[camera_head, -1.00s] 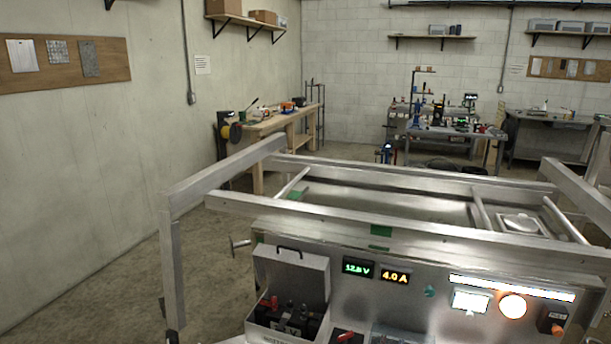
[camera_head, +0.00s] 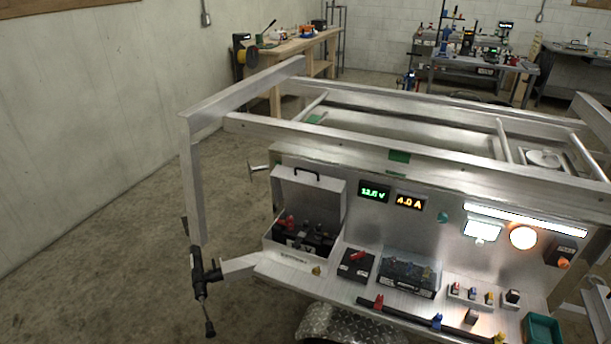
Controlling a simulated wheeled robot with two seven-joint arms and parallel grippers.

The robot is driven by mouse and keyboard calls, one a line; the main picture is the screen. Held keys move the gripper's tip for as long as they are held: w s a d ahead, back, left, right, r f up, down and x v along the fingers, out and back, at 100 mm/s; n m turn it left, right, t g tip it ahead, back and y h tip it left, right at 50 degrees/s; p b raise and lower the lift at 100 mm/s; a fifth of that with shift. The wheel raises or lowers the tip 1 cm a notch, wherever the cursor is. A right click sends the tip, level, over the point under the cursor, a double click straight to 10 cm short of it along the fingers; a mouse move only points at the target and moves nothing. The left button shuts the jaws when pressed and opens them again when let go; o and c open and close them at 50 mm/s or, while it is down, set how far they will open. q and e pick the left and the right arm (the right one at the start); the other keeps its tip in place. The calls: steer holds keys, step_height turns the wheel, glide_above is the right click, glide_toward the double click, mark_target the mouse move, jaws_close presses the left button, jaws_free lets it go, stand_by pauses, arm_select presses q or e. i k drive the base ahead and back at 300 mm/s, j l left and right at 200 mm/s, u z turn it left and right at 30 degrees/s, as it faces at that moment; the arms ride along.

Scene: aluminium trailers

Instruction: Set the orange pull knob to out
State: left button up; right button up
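The orange pull knob (camera_head: 564,263) is at the right end of the trailer's upright metal panel (camera_head: 350,222). It sits at the lower edge of a small dark box (camera_head: 562,250). It is too small here to tell whether it is in or out. Neither of my grippers is in view, and nothing is touching the knob.
Left of the knob are a round orange-lit lamp (camera_head: 523,237), a lit white panel (camera_head: 481,230) and two digital displays (camera_head: 374,191). A shelf below holds an open battery box (camera_head: 300,236), a switch block (camera_head: 356,265) and a green tray (camera_head: 543,328). Floor at left is clear.

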mark_target(563, 263)
steer(key=z, duration=1.5)
